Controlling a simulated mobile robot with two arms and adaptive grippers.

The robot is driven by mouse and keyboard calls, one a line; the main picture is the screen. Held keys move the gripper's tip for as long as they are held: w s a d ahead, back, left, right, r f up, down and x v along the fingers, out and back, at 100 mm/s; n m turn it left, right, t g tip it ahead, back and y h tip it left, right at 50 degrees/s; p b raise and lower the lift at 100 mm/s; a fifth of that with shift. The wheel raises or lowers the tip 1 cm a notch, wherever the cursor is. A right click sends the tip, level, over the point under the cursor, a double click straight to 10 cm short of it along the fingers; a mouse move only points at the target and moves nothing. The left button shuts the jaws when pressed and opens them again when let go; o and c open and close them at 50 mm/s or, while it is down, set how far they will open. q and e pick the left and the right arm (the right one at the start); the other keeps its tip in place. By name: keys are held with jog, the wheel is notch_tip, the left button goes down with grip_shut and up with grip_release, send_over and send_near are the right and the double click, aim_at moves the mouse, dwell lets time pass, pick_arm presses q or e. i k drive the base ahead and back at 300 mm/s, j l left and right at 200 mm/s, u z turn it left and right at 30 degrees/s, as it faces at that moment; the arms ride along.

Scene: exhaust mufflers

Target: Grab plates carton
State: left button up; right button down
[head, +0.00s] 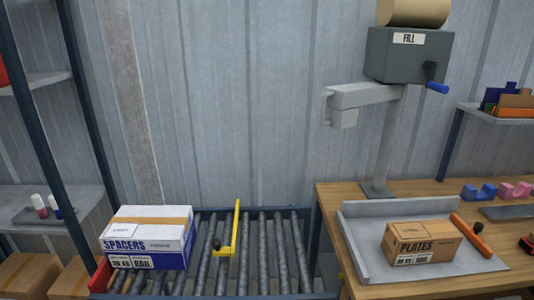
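The plates carton (424,243) is a closed brown cardboard box with a dark "PLATES" label. It sits on a grey metal tray (362,262) on the wooden bench (330,205) at the right of the head view. An orange bar with a dark knob (471,236) lies just to the right of the carton. Neither of my grippers shows in this view.
A roller conveyor (265,250) stands left of the bench. It carries a white and blue "SPACERS" carton (148,237) and has a yellow bar (233,232). A "FILL" dispenser (408,55) on a post rises behind the tray. Shelves stand at both sides.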

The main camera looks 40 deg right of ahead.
aim_at(404, 244)
jog(key=z, duration=2.3)
jog(key=i+j+z, duration=0.5)
jog(key=z, duration=0.2)
jog(key=i+j+z, duration=0.15)
jog(key=j+z, duration=0.25)
